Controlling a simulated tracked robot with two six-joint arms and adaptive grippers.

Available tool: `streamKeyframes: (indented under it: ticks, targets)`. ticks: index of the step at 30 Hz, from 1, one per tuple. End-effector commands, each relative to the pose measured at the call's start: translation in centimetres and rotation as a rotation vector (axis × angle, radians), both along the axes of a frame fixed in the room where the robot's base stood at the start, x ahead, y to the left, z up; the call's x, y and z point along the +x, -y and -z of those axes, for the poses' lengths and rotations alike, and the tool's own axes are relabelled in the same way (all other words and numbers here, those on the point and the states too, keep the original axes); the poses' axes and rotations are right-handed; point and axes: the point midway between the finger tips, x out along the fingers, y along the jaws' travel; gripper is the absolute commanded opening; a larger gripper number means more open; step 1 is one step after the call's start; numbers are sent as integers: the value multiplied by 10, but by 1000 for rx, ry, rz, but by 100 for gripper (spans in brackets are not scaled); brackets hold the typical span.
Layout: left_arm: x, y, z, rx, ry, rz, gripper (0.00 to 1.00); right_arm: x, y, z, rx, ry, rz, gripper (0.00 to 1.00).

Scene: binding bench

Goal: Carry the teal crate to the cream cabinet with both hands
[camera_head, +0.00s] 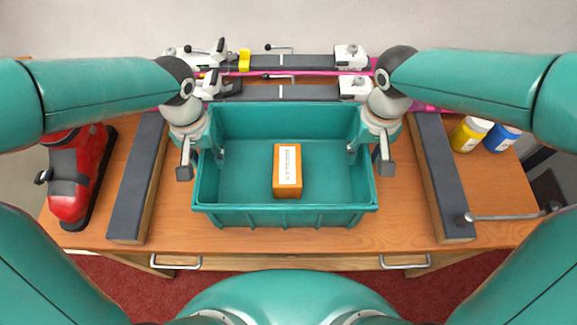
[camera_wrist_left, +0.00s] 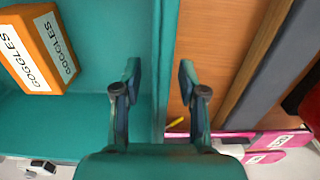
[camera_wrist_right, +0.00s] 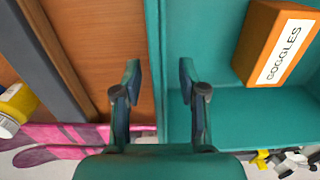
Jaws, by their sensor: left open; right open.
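The teal crate (camera_head: 285,216) stands upright on the wooden bench, with an orange box labelled GOGGLES (camera_head: 288,171) inside it. My left gripper (camera_head: 202,162) is open at the crate's left wall, one finger on each side of the rim. In the left wrist view the rim (camera_wrist_left: 163,80) runs between the open fingers. My right gripper (camera_head: 368,160) is open at the right wall in the same way, and the rim (camera_wrist_right: 158,60) shows between its fingers in the right wrist view. Neither gripper is closed on the wall. I see no cream cabinet in these views.
Dark-topped rails (camera_head: 138,180) and (camera_head: 442,180) flank the crate. A red boot (camera_head: 75,180) stands at the left, yellow (camera_head: 468,134) and blue (camera_head: 502,138) bottles at the right. Ski clamps (camera_head: 352,56) and pink skis (camera_head: 428,108) lie behind the crate.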

Motion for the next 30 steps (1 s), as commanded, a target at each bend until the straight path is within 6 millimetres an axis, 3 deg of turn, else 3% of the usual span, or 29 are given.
streamKeyframes:
  ticks: [8, 15, 16, 30]
  targets:
    - [0, 0, 1, 0, 0, 0, 42, 0, 0, 1, 0, 0, 0, 42]
    - [0, 0, 1, 0, 0, 0, 2, 0, 0, 1, 0, 0, 0, 2]
    - [0, 0, 1, 0, 0, 0, 0, 0, 0, 0, 0, 0, 0, 0]
    - [1, 1, 0, 0, 0, 1, 0, 0, 1, 0, 0, 0, 1, 0]
